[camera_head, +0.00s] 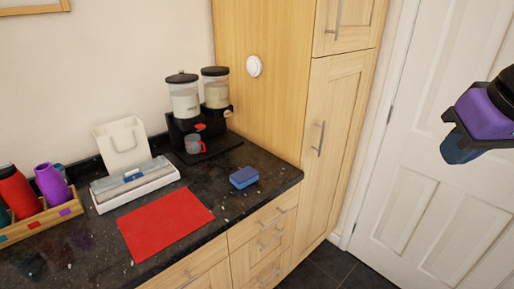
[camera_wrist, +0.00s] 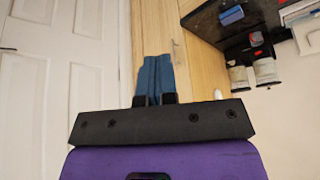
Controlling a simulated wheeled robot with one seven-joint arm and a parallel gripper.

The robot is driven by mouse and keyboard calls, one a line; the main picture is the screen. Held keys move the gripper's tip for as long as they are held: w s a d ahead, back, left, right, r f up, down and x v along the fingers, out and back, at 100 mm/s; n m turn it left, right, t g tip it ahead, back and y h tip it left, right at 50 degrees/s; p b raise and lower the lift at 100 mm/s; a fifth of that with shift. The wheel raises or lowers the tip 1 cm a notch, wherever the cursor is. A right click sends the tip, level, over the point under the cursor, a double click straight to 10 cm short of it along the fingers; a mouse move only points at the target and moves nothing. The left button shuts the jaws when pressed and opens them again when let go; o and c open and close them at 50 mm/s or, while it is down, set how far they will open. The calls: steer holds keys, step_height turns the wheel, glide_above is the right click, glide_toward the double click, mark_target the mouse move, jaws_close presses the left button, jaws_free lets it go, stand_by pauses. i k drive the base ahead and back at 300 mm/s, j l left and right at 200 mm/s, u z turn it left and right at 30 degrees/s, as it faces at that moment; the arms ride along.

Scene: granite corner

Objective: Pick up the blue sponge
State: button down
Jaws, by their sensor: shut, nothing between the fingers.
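The blue sponge (camera_head: 244,177) lies flat on the black granite counter (camera_head: 262,205), near its right front corner. It also shows in the wrist view (camera_wrist: 232,15), small and far off at the upper right. My gripper (camera_head: 458,153) is at the far right of the head view, raised in front of the white door and well apart from the sponge. In the wrist view its blue fingers (camera_wrist: 156,62) are together and empty.
A red mat (camera_head: 165,221) lies left of the sponge. Behind it stand a dispenser with two jars (camera_head: 185,104) and a red-grey mug (camera_head: 194,144). A tall wooden cabinet (camera_head: 343,125) stands at right.

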mark_target(241, 179)
steer(key=i+u, duration=0.15)
steer(key=i, duration=0.8)
